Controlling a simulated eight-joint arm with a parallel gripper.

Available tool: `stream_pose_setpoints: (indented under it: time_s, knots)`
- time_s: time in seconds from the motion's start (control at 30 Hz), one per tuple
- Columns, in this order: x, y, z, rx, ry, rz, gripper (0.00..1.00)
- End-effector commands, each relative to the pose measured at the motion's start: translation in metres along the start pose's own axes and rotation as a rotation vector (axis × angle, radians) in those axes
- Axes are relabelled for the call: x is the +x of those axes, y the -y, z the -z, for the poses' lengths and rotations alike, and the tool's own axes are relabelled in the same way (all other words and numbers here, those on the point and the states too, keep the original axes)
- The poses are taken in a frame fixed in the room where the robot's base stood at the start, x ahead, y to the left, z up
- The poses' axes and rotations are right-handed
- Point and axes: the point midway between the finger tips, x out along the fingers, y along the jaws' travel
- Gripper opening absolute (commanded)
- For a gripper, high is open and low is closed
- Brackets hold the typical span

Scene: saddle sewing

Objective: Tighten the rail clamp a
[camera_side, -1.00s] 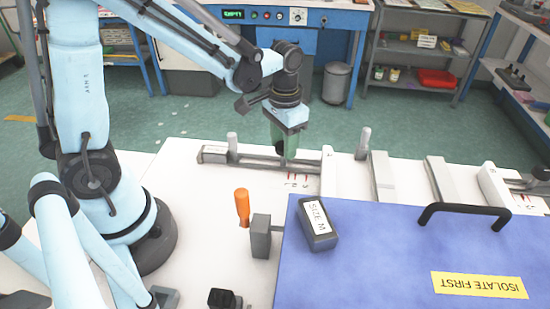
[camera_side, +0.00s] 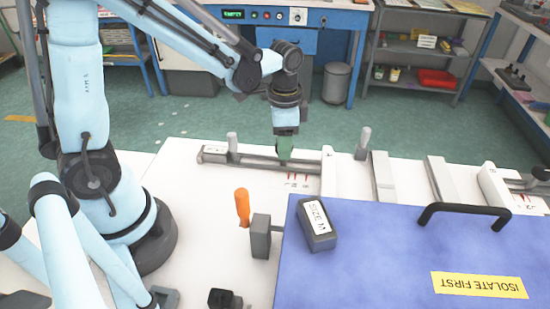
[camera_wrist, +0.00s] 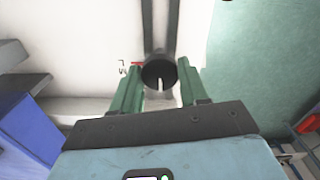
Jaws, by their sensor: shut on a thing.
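In the side view the knob is hidden behind the fingers. Small red marks with letters (camera_side: 299,181) lie beside the rail, near the gripper.
A grey post (camera_side: 232,146) stands left of my gripper and another (camera_side: 363,143) stands to the right.

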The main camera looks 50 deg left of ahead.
Motion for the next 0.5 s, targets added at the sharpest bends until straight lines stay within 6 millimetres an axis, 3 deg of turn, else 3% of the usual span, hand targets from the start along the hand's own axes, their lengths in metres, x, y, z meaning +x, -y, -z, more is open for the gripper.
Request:
stream_pose_setpoints:
  time_s: [0.33,0.37,0.5]
  knots:
    - [-0.0005,-0.0003,-0.0003,0.002,0.002,-0.001,0.14]
    - [-0.0005,-0.0003,-0.0003,0.002,0.002,-0.001,0.47]
    - [-0.0004,-0.0002,-0.0002,0.001,0.002,-0.001,0.68]
